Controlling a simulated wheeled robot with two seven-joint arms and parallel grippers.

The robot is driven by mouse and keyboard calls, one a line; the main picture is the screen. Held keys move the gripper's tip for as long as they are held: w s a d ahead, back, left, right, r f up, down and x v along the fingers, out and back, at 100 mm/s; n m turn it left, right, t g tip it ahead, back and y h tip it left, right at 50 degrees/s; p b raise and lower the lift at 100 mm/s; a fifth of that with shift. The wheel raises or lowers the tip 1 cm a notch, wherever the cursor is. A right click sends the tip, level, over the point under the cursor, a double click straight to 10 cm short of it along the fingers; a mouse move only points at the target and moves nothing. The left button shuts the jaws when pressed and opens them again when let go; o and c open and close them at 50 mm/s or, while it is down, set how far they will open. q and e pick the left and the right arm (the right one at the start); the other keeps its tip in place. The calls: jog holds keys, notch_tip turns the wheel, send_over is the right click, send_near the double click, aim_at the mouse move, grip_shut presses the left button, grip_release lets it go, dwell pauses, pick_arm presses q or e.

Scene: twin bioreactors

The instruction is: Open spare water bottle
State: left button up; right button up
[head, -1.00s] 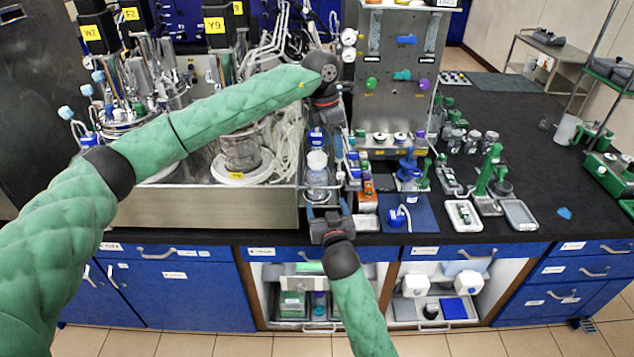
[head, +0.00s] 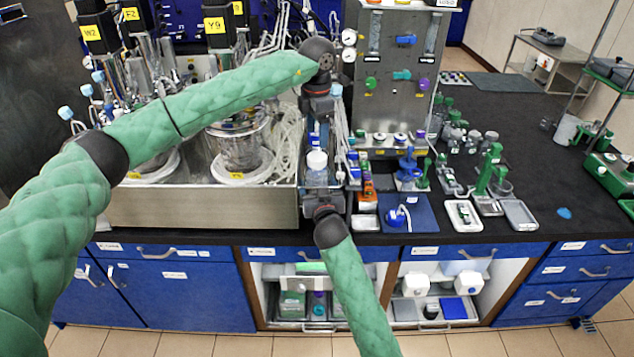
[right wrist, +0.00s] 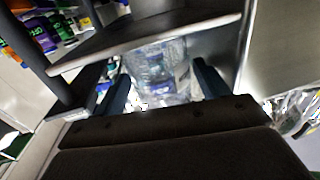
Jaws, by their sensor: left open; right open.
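The clear water bottle with a white cap (head: 317,160) stands upright at the bench's front, right of the steel tray. Its clear body (head: 317,177) shows below the cap. My left gripper (head: 318,138) is open and points down, just above or behind the cap; the exact gap is hard to tell. My right gripper (head: 322,190) is open at the front of the bottle, low down. In the right wrist view the clear bottle (right wrist: 155,65) shows between the two spread fingers of my right gripper (right wrist: 162,85). Whether either finger touches it cannot be told.
The steel tray (head: 200,207) with glass vessels and tubing is close on the left. Small bottles and a blue mat (head: 408,215) are close on the right. A steel panel with gauges (head: 395,80) stands behind.

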aim_at(317, 156)
jog(key=shift+w, duration=0.1)
jog(key=c, duration=1.5)
grip_shut()
pick_arm(q)
jog(key=m, duration=2.6)
jog(key=shift+m, duration=0.4)
jog(key=shift+f, duration=4.05)
